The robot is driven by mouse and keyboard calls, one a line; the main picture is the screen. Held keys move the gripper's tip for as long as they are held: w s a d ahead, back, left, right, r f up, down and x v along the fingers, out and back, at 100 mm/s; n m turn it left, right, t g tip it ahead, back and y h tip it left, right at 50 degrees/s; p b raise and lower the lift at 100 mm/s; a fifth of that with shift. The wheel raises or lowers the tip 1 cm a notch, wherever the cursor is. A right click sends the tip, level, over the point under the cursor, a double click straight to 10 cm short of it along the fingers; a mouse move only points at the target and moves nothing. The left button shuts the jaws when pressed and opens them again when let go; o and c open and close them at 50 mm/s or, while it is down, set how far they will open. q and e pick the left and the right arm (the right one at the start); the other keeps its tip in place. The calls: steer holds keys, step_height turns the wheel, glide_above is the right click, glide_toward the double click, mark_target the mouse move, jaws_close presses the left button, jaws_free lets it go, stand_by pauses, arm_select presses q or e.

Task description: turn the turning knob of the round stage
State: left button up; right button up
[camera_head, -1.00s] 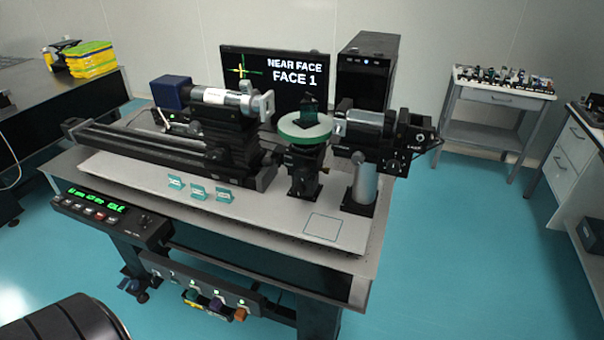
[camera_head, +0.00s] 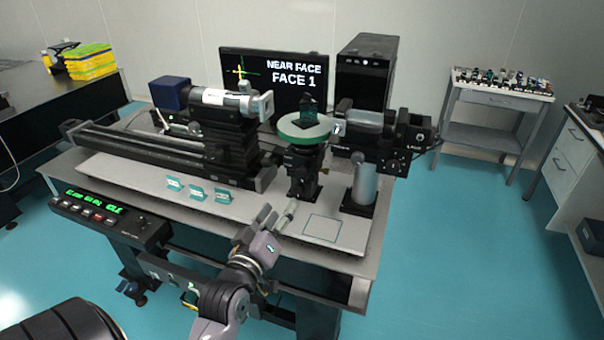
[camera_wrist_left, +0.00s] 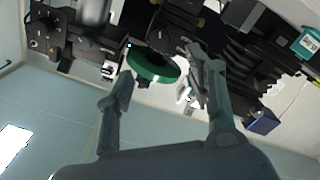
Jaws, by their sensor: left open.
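The round stage (camera_head: 304,128) has a pale top with a green rim and stands on a black post mount on the breadboard. A dark prism-like block (camera_head: 308,108) sits on it. The turning knob is too small to make out for certain. My left gripper (camera_head: 276,216) is open and empty in front of the stage and below it, over the breadboard's front edge. In the left wrist view the stage's green rim (camera_wrist_left: 153,68) shows between and beyond the fingers of my left gripper (camera_wrist_left: 160,78), with no contact visible. My right gripper is not in view.
Three small teal-marked holders (camera_head: 197,192) lie left of my gripper. A black rail with a tube (camera_head: 228,101) stands left of the stage, and a camera-like unit (camera_head: 384,135) on a post stands right. A monitor (camera_head: 283,80) behind reads "NEAR FACE FACE 1". A control box (camera_head: 105,217) hangs in front.

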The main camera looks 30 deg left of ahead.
mark_target(301, 178)
arm_select(q)
steer(key=p+x, duration=0.2)
steer(key=x, duration=1.2)
steer(key=shift+w+p, duration=0.25)
steer(key=shift+p, duration=0.1)
steer(key=shift+c, duration=0.4)
steer(key=c, duration=1.1)
steer(key=shift+m+p, duration=0.4)
steer(key=shift+m, duration=0.4)
